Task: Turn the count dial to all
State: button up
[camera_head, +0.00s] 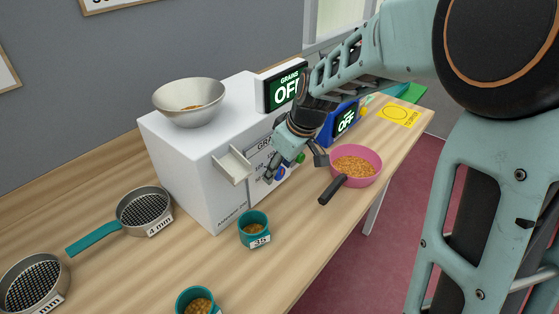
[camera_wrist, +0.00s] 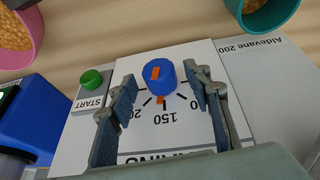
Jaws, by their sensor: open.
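The blue count dial (camera_wrist: 161,76) with an orange mark on its top sits on the white front panel of the grain counter (camera_head: 187,165). Upside-down numbers, including 150, are printed beside it in the wrist view; other labels are partly covered by my fingers. Which label the mark points to I cannot tell. My gripper (camera_wrist: 160,79) is open, with one finger on each side of the dial; contact is not visible. In the head view the dial (camera_head: 279,173) shows small beside my gripper (camera_head: 293,160). The counter's display (camera_head: 283,90) reads OFF, partly hidden by my arm.
A green START button (camera_wrist: 91,79) is close to one finger. A pink pan of grain (camera_head: 357,166) and a teal cup (camera_head: 254,230) stand near the counter. A steel bowl (camera_head: 189,101) sits on top. A blue device (camera_head: 342,123) is behind my gripper. Sieves lie at left.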

jog(key=shift+w+a+f, duration=0.1)
jog(key=shift+f, duration=0.25)
jog(key=shift+c, duration=0.4)
jog(key=c, duration=1)
jog(key=shift+c, duration=0.2)
